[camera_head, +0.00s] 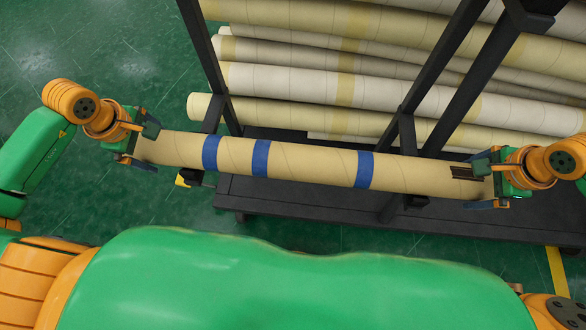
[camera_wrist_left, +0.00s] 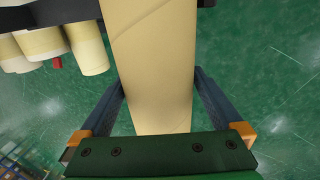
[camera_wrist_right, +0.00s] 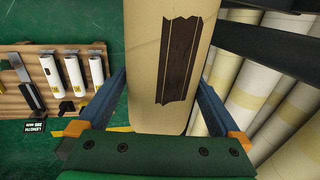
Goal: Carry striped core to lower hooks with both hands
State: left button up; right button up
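The striped core (camera_head: 310,166) is a long tan tube with three blue bands. It lies crosswise in front of the rack in the head view, its right end slightly lower in the picture. My left gripper (camera_head: 143,148) has its fingers on both sides of the left end; the left wrist view shows the plain tan end (camera_wrist_left: 155,80) between them. My right gripper (camera_head: 487,180) is likewise around the right end, which bears a dark brown patch in the right wrist view (camera_wrist_right: 180,60). A lower hook (camera_head: 188,177) shows below the core at left. I cannot tell whether the core touches the hooks.
The dark rack (camera_head: 405,120) stands behind the core, with several cream and white rolls (camera_head: 300,83) stacked across it. Its dark base (camera_head: 310,205) runs below the core. A wooden board (camera_wrist_right: 40,75) with small rolls and tools shows in the right wrist view. Green floor is open at left.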

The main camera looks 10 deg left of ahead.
pick_arm(q)
jog(key=r, duration=0.3)
jog(key=s+r, duration=0.1)
jog(key=r, duration=0.3)
jog(key=s+r, duration=0.1)
jog(key=r, duration=0.3)
jog(key=shift+s+r, duration=0.1)
jog(key=shift+r, duration=0.25)
pick_arm(e)
jog(key=shift+r, duration=0.2)
jog(key=r, duration=0.3)
jog(key=s+r, duration=0.1)
jog(key=r, duration=0.3)
jog(key=s+r, duration=0.1)
jog(key=r, duration=0.3)
jog(key=shift+s+r, duration=0.2)
jog(key=shift+r, duration=0.05)
pick_arm(q)
jog(key=shift+s, duration=0.15)
pick_arm(e)
jog(key=shift+s+f, duration=0.1)
